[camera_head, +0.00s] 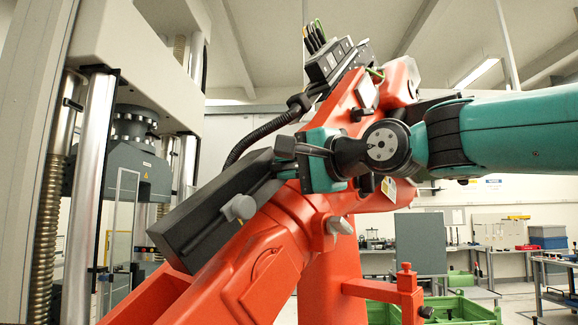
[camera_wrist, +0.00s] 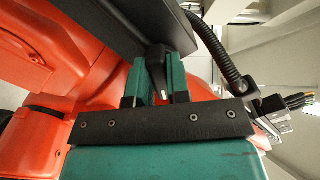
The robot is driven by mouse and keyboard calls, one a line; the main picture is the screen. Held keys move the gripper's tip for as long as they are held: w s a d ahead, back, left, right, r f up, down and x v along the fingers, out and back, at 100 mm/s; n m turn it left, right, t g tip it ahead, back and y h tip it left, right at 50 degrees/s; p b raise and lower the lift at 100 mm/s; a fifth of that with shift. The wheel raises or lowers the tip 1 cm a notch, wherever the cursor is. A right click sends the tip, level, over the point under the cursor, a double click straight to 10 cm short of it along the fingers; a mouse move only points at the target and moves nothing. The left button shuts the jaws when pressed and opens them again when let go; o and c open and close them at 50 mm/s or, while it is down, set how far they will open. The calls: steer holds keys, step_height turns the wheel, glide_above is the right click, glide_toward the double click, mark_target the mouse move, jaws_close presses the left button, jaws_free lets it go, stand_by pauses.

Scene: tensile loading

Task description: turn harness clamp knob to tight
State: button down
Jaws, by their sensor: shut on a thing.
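The harness clamp knob is a black lever-shaped piece (camera_wrist: 157,58) below a long dark housing. In the wrist view it sits between the two green fingers of my gripper (camera_wrist: 156,82), which is shut on it. In the head view my gripper (camera_head: 300,160) reaches in from the right at the upper end of the dark grey housing (camera_head: 195,222), on the orange machine arm (camera_head: 265,262). There a black piece, seemingly the knob (camera_head: 285,147), shows at the fingers. The knob's far side is hidden, and I cannot read any tight mark.
A black corrugated hose (camera_head: 262,134) curves close above my gripper and shows right of it in the wrist view (camera_wrist: 212,50). Grey knobs (camera_head: 239,208) stick out of the orange arm. The testing frame's column (camera_head: 92,190) stands left. Workbenches are behind, right.

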steer(key=shift+d, duration=0.1)
steer(key=c, duration=1.1)
jaws_free()
steer(key=shift+b+v, duration=3.25)
steer(key=shift+v, duration=5.45)
